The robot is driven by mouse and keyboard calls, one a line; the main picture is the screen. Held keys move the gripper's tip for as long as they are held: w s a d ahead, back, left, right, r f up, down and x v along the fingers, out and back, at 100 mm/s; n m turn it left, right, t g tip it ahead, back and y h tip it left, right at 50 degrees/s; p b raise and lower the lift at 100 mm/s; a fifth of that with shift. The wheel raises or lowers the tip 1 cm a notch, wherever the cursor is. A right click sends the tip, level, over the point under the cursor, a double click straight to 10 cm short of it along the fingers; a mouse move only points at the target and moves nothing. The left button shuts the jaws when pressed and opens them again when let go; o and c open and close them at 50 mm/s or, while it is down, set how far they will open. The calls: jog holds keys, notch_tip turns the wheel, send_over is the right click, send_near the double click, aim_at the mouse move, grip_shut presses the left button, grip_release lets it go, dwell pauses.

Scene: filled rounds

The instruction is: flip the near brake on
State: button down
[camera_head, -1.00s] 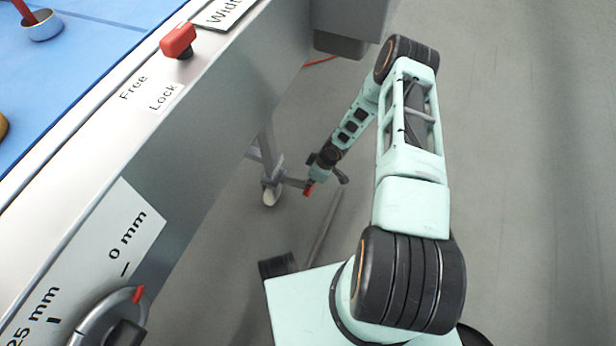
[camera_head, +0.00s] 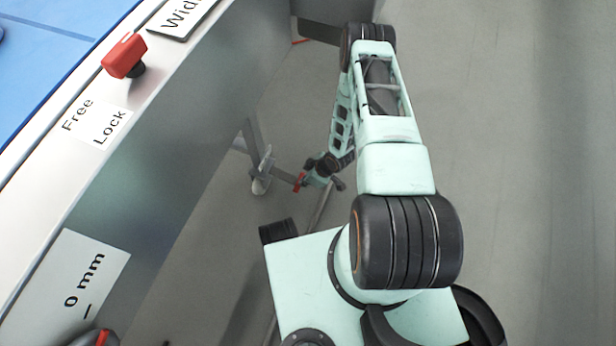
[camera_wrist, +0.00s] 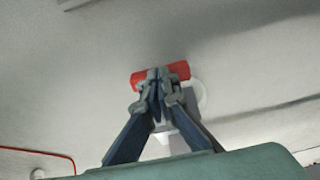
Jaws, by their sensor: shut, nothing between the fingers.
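The near brake is a red pedal (camera_head: 300,182) low down beside a pale caster wheel (camera_head: 262,176) under the table. It also shows in the wrist view as a red bar (camera_wrist: 140,81). My gripper (camera_wrist: 158,78) is shut and empty, with its fingertips over the middle of the red bar and hiding part of it. I cannot tell whether they touch it. In the head view my gripper (camera_head: 308,178) is small and close by the pedal, at its right. The pedal's exact tilt is unclear.
The table's grey side panel (camera_head: 190,130) rises on the left. A red knob (camera_head: 124,55) and a "Free / Lock" label (camera_head: 104,124) sit on its edge. A grey leg (camera_head: 251,137) stands above the caster. Grey floor (camera_head: 540,180) is open at the right.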

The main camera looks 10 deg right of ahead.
jog(key=shift+f, duration=0.35)
dwell(0.4)
